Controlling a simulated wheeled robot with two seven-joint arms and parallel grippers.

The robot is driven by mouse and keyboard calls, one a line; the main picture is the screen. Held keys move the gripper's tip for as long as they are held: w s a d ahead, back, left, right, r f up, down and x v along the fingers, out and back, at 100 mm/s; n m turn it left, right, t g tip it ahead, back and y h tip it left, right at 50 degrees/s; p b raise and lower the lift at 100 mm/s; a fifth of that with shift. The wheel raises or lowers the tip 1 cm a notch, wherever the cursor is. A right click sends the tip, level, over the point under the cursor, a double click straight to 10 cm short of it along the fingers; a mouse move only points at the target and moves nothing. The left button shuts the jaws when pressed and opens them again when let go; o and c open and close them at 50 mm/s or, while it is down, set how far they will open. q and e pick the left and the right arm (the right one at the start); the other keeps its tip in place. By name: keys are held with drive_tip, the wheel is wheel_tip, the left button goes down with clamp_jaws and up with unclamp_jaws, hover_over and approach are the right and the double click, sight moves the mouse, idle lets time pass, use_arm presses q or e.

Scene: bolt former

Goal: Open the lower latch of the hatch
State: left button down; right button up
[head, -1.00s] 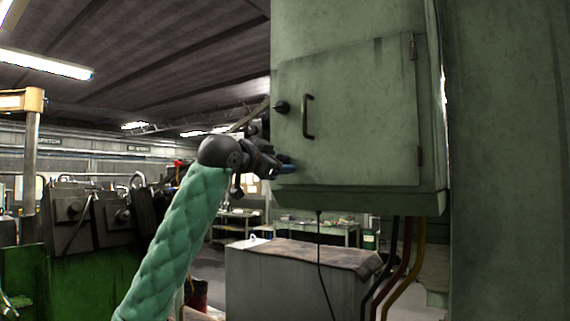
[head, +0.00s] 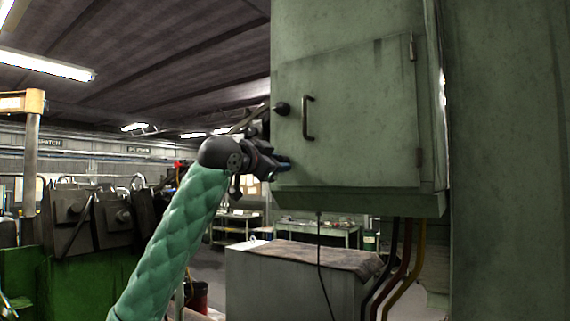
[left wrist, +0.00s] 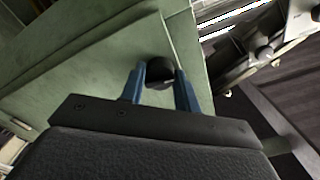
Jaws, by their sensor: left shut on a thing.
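The hatch (head: 360,130) is a pale green metal door on a green cabinet, and it looks closed. A black upper latch knob (head: 282,108) sits at its left edge, beside a dark bar handle (head: 308,118). My left gripper (head: 281,166) is at the hatch's lower left edge and hides the lower latch in the head view. In the left wrist view, the lower latch (left wrist: 160,73) is a round black knob between the blue fingers of my left gripper (left wrist: 160,84), which is shut on it. My right gripper is not in view.
Hinges (head: 420,157) are on the hatch's right edge. A grey box-like cabinet (head: 290,285) stands below, with hanging cables (head: 390,270) near it. A green machine (head: 75,230) stands at the left. A wide green column (head: 505,160) is at the right.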

use_arm(q)
drive_tip(key=m, duration=0.9)
drive_tip(key=shift+m+p, duration=0.3)
drive_tip(key=shift+m, duration=0.1)
drive_tip(key=c, duration=0.8)
unclamp_jaws()
drive_tip(key=shift+c, duration=0.2)
drive_tip(key=b+v, duration=0.1)
drive_tip(key=v, duration=0.7)
